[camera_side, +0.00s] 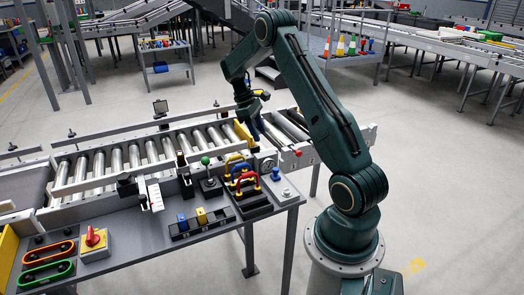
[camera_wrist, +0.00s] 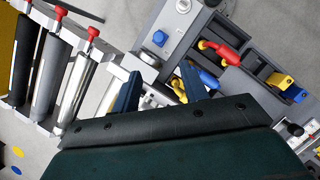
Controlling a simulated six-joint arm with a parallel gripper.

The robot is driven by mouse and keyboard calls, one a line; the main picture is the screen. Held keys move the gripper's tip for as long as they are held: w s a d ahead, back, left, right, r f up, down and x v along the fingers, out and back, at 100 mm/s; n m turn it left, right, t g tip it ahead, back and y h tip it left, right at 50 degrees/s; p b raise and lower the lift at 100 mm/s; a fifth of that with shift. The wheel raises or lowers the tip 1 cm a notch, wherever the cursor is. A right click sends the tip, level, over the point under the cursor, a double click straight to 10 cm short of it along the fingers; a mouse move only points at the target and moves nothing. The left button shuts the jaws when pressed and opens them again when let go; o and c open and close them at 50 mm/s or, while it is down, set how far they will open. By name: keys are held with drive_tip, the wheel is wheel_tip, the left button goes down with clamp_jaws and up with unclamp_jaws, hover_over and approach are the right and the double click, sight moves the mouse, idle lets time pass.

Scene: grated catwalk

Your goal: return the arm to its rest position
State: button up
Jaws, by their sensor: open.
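My dark green arm is bent over the roller conveyor, with its elbow high. My gripper (camera_side: 254,122) hangs at the conveyor's right end, just behind the edge of the grey work shelf. In the wrist view my gripper (camera_wrist: 157,82) shows two blue fingers spread apart. I see nothing held between them. The fingers stand over the area by the shelf and rollers; the exact height is hard to tell.
The roller conveyor (camera_side: 130,158) runs under my gripper. The shelf (camera_side: 135,255) holds yellow, blue and red padlock-like pieces (camera_side: 243,172), a green-knobbed lever (camera_side: 207,172), a blue button (camera_side: 276,174) and a red switch (camera_side: 95,238). Open floor lies right of my base.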

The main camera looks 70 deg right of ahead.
drive_tip(key=a+r+t+h, duration=0.2)
drive_tip(key=a+r+t, duration=0.2)
drive_tip(key=a+r, duration=1.3)
drive_tip(key=s+a+r+t+y, duration=0.2)
drive_tip(key=s+a+t, duration=0.3)
drive_tip(key=s+a, duration=0.9)
drive_tip(key=a+r, duration=0.1)
drive_tip(key=a, duration=0.3)
drive_tip(key=shift+s+t, duration=0.3)
drive_tip(key=shift+t, duration=0.1)
drive_tip(key=shift+a, duration=0.1)
